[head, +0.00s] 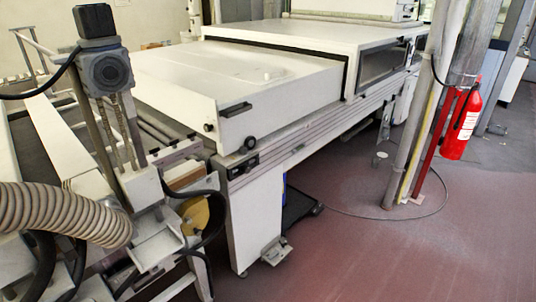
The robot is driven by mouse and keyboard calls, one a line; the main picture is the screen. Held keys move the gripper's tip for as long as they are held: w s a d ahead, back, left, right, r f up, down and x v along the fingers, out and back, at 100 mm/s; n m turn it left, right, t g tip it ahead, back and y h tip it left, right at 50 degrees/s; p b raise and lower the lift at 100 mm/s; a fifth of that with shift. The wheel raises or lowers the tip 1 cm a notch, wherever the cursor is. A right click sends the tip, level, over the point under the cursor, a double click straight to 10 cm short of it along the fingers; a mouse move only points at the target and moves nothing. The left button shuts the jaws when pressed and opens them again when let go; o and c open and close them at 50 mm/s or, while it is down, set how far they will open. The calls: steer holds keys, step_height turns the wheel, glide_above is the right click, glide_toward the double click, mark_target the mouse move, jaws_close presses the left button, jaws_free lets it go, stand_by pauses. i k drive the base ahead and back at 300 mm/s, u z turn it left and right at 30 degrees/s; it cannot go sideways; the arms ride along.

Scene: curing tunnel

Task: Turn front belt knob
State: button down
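The curing tunnel is a long white machine (205,75) that runs from the middle of the head view to the back right. A round black knob (250,143) sits low on its near end, at the right corner. A smaller dark knob (208,127) sits further left on the same end face. I cannot tell which of them is the front belt knob. A dark control strip (243,166) is on the frame rail just below the black knob. My gripper is not in view.
A machine post with a grey motor box (107,72) and a ribbed hose (60,212) stand at the near left. A foot bracket (276,250) sticks out at the leg's base. A pole (412,130) and a red fire extinguisher (461,125) stand right. The reddish floor (400,255) is clear in front.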

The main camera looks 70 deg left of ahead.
mark_target(246, 169)
steer(key=u, duration=2.6)
steer(key=i, duration=0.3)
steer(key=z, duration=0.7)
steer(key=i, duration=1.7)
steer(key=u, duration=0.45)
